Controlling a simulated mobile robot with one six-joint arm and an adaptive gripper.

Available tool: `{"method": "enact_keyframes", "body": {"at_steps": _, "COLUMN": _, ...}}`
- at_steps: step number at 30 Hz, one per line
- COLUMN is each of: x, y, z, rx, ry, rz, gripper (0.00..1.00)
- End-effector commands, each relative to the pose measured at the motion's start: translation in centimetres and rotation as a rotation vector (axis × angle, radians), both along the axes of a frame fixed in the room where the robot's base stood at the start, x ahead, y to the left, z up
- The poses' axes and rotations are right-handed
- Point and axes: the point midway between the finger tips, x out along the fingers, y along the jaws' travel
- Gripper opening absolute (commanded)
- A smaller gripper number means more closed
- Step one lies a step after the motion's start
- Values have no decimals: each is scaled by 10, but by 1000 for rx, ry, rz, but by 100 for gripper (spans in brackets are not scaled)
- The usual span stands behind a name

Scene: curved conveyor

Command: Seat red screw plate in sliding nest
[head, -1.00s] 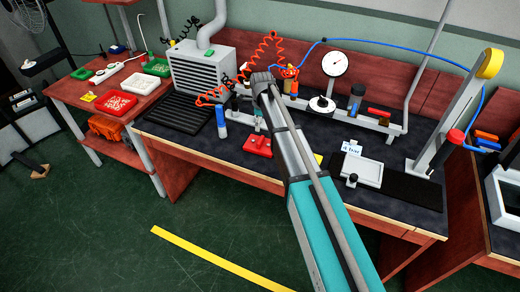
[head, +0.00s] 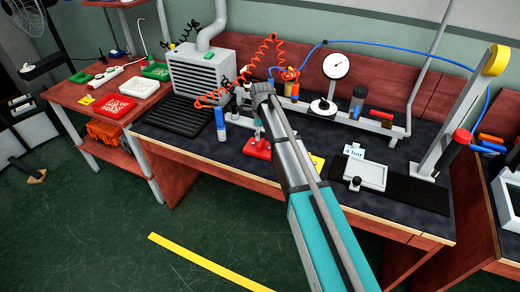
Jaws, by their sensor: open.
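The red screw plate (head: 257,150) lies on the dark bench top, left of my arm. My gripper (head: 258,137) points down just above it, with the open jaws at its upper side; I cannot tell whether they touch it. My wrist and forearm hide part of the gripper. What looks like the sliding nest (head: 366,184), a pale grey frame with a dark knob at its front, stands right of my arm. A small "4 bar" card stands at its back edge. No plate shows in it.
A blue-and-white bottle (head: 220,124) stands left of the plate. A dial gauge (head: 337,65) stands on a rail behind, and a coiled red hose hangs over the bench. A slanted grey post (head: 446,125) rises at the right. Bench around the plate's front is clear.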

Motion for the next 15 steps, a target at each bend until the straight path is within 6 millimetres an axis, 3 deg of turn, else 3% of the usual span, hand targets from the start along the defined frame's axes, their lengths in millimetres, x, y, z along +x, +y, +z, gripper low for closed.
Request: {"method": "enact_keyframes", "body": {"at_steps": 15, "x": -1, "y": 3, "z": -30, "rx": 0, "ry": 0, "rz": 0, "gripper": 100}}
